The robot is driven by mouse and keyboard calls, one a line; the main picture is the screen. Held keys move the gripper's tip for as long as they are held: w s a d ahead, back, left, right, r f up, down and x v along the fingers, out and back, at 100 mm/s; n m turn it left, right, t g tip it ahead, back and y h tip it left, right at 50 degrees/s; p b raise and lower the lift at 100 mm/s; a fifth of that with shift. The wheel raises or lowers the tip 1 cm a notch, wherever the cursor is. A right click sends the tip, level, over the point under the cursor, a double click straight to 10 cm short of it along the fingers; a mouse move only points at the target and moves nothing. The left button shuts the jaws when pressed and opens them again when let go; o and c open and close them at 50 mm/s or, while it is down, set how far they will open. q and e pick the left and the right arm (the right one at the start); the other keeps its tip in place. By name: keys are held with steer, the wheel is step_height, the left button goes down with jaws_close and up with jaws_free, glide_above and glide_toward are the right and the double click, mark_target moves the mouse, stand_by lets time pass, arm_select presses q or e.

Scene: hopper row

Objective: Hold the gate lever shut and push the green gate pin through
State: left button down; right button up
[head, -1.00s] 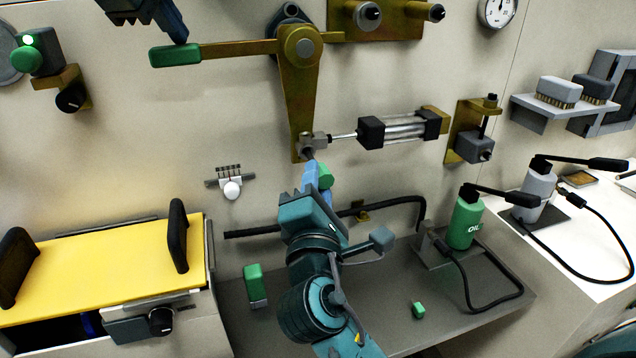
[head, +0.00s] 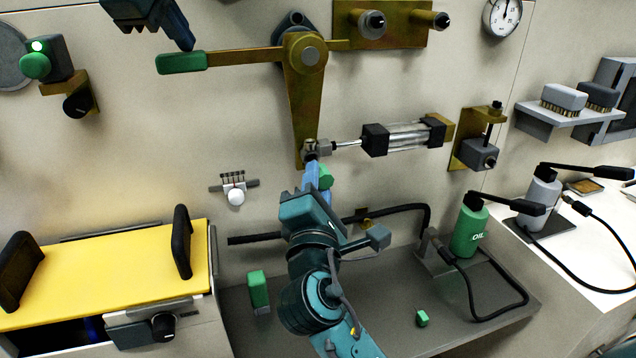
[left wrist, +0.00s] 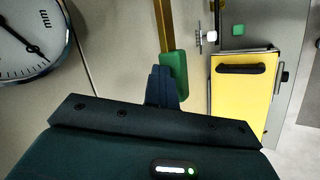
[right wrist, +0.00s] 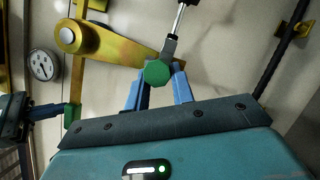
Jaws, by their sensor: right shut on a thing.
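The gate lever is a brass arm (head: 303,95) on a round pivot, with a green handle (head: 181,62) at its left end. My left gripper (head: 190,47) is above the handle; in the left wrist view its dark fingers (left wrist: 163,86) look closed together, beside the green handle (left wrist: 174,75), seemingly touching it. My right gripper (right wrist: 158,84) is shut on the green gate pin (right wrist: 157,73), one blue finger on each side of its round head. The pin's head also shows in the head view (head: 326,176), just below the rod clevis (head: 318,149). The pin's tip is hidden.
A cylinder (head: 403,138) with a rod lies right of the lever's lower end. A dark bar (head: 256,239) runs behind my right arm.

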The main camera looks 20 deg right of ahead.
arm_select(q)
steer(key=shift+f, duration=0.4)
arm_select(e)
steer(key=shift+w, duration=0.25)
steer(key=shift+w, duration=0.75)
steer(key=shift+w, duration=0.2)
stand_by(0.5)
steer(key=o, duration=1)
steer(key=shift+f, duration=0.1)
steer(key=shift+o, duration=0.2)
steer(key=shift+s, duration=0.1)
